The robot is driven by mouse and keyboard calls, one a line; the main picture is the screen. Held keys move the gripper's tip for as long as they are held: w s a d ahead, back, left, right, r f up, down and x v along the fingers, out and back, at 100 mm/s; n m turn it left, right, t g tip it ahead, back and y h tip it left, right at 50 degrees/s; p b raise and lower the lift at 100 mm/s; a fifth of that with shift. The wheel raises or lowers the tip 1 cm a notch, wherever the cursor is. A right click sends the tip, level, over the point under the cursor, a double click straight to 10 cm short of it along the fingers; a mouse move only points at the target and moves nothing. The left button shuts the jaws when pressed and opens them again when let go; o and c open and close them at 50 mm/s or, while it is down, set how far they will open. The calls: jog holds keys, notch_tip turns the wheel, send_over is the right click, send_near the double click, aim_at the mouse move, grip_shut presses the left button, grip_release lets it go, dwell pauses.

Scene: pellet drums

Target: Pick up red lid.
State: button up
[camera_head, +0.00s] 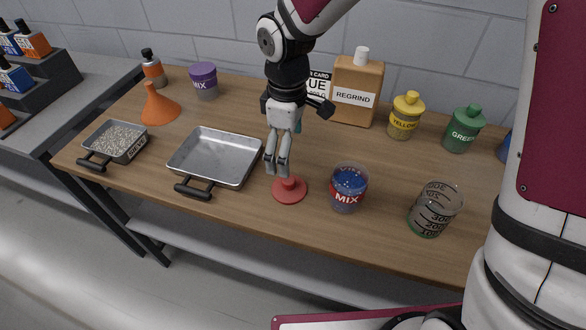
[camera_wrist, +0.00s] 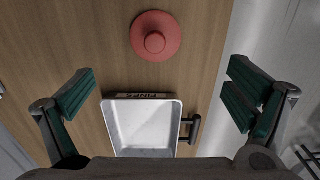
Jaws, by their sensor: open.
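The red lid (camera_head: 290,190) is a flat disc with a round knob on top. It lies on the wooden table (camera_head: 240,222) near the front edge, just left of a jar marked MIX (camera_head: 348,188). My gripper (camera_head: 277,170) points down above the lid, close to its knob and slightly to its left in the head view. In the wrist view the lid (camera_wrist: 155,38) is at the top centre, beyond the line between the fingers. My gripper (camera_wrist: 162,95) is open there, with nothing between its fingers. The lid looks fully visible in the wrist view.
An empty metal tray (camera_head: 215,135) sits left of the lid, and its handle faces the front edge. A measuring beaker (camera_head: 433,210) stands to the right. Yellow (camera_head: 405,115) and green (camera_head: 463,130) jars and a REGRIND bottle (camera_head: 357,95) stand behind. A grain-filled pan (camera_head: 115,142) is far left.

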aim_at(290, 180)
notch_tip(290, 180, down, 8)
jog(key=shift+w+f+p, duration=0.2)
jog(key=shift+f+p, duration=0.1)
jog(key=shift+f, duration=1)
jog(key=shift+w+f+p, duration=0.15)
jog(key=shift+f+p, duration=0.1)
jog(key=shift+f, duration=1)
jog(key=shift+d, duration=0.1)
jog(key=c, duration=1.3)
